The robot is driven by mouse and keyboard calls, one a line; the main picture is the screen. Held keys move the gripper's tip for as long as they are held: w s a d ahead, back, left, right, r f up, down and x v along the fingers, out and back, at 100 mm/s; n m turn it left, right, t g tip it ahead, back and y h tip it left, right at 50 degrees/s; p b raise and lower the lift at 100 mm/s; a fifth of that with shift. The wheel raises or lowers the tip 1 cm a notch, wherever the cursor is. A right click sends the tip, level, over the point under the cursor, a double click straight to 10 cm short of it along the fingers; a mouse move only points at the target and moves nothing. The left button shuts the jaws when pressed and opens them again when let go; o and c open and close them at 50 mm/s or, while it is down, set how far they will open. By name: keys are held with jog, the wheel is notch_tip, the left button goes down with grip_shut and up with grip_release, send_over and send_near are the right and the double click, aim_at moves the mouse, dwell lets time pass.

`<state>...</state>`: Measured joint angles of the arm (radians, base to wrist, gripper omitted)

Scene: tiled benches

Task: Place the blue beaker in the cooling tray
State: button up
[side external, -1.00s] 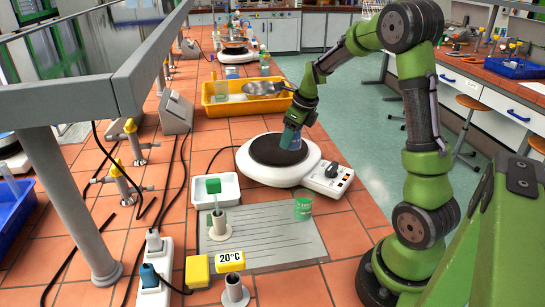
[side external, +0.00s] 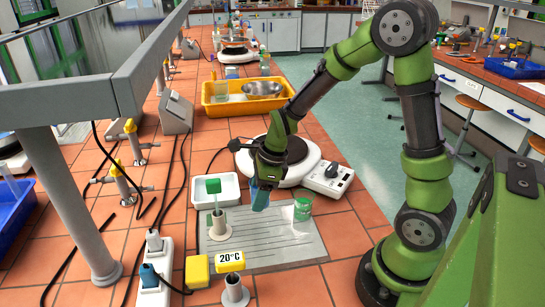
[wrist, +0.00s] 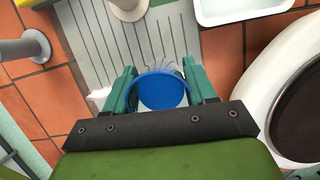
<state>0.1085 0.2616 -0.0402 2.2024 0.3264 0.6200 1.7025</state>
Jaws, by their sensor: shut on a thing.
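The blue beaker (side external: 261,198) is between the fingers of my gripper (side external: 268,176), which is shut on it. In the wrist view, the beaker's round blue rim (wrist: 160,91) sits between the two teal fingers. The grey grooved cooling tray (side external: 285,245) lies flat on the bench beside a 20°C sign (side external: 229,257). The beaker is held over the back part of the tray, a little tilted in the side view. The wrist view also shows the tray's grooves (wrist: 100,40) beyond the beaker. The beaker's bottom is partly hidden, so its exact height is unclear.
A green beaker (side external: 303,210) stands on the tray's right side, close to the held beaker. A post with a green top (side external: 214,187) stands at its left. A white dish (side external: 229,186) and the hotplate (side external: 311,160) lie behind. The tray's front middle is clear.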

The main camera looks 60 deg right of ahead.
jog(key=shift+w, duration=0.3)
jog(key=shift+n, duration=0.3)
jog(key=w, duration=0.5)
jog(key=w+f, duration=0.1)
jog(key=w, duration=0.9)
jog(key=shift+w+d+f, duration=0.15)
jog(key=shift+w+f, duration=0.1)
jog(key=shift+w, duration=0.1)
jog(key=shift+f, duration=1.7)
jog(key=shift+f, duration=0.15)
jog(key=o, duration=1.1)
